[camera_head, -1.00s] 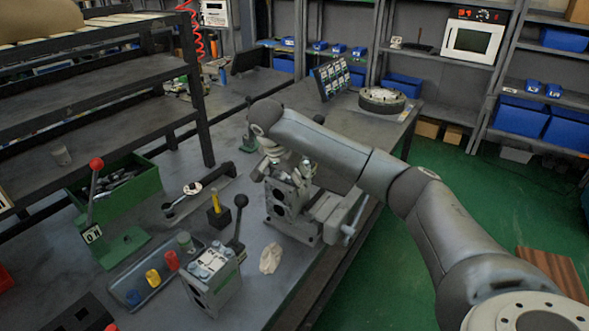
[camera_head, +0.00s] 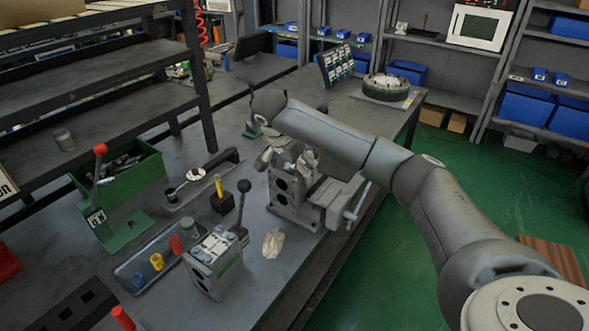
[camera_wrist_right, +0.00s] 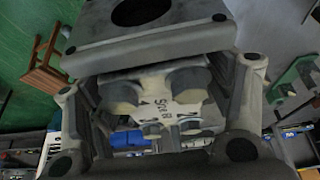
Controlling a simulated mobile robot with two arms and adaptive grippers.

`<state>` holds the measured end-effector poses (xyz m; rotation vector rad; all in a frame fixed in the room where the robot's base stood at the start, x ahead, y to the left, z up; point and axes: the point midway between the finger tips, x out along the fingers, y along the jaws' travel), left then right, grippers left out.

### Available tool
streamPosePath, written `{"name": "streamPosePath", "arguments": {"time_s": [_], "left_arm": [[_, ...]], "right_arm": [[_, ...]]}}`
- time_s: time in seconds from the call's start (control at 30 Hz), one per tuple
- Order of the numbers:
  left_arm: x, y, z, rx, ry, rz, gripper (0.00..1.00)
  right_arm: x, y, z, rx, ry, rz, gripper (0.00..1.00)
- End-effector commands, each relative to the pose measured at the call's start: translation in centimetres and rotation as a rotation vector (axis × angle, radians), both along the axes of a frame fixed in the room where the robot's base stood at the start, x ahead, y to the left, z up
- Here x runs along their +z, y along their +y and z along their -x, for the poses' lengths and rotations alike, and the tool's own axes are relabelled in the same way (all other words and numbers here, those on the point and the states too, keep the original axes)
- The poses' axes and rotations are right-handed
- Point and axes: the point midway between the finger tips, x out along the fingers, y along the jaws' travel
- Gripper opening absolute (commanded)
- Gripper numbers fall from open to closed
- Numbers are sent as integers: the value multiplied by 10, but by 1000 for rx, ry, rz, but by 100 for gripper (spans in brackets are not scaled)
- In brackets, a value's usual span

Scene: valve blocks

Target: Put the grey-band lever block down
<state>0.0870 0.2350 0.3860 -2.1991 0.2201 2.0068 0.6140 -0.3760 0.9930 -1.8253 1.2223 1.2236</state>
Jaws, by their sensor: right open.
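The grey-band lever block (camera_head: 287,192), a grey body with dark round ports on its front, stands upright on the workbench beside the vise. Its upper part is partly hidden by my right gripper (camera_head: 285,152), which is over it. In the right wrist view my right gripper's fingers are apart, one on each side of the block top (camera_wrist_right: 172,104), which has a white printed label and rounded grey parts. I cannot tell whether a finger touches it. The block's lever and grey band cannot be made out. My left gripper is not in view.
A similar block (camera_head: 213,263) with a black lever stands nearer on the workbench (camera_head: 265,285). Close by are a crumpled cloth (camera_head: 272,243), a tray (camera_head: 136,283) with coloured caps, and a green stand (camera_head: 124,231) with a red-knobbed lever. The vise (camera_head: 338,205) stands close on the right.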

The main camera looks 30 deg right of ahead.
Motion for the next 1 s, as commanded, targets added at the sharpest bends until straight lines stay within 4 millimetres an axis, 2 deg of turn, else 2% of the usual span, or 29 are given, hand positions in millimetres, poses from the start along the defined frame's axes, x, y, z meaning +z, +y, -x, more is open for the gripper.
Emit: {"name": "streamPosePath", "arguments": {"time_s": [0.17, 0.3, 0.4, 0.5, 0.7, 1.0], "left_arm": [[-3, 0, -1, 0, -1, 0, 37], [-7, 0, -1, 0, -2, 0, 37], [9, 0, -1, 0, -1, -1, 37], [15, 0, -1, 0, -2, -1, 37], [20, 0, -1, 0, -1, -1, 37], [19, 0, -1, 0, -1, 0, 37]], "right_arm": [[26, 11, 3, 3, -6, -2, 75], [54, 22, 7, 3, -6, -2, 75], [81, 28, 10, 3, -6, 3, 75], [95, 34, 13, 2, -5, 2, 75], [109, 40, 16, 0, -2, 1, 75], [109, 42, 17, 0, -1, 0, 75]]}}
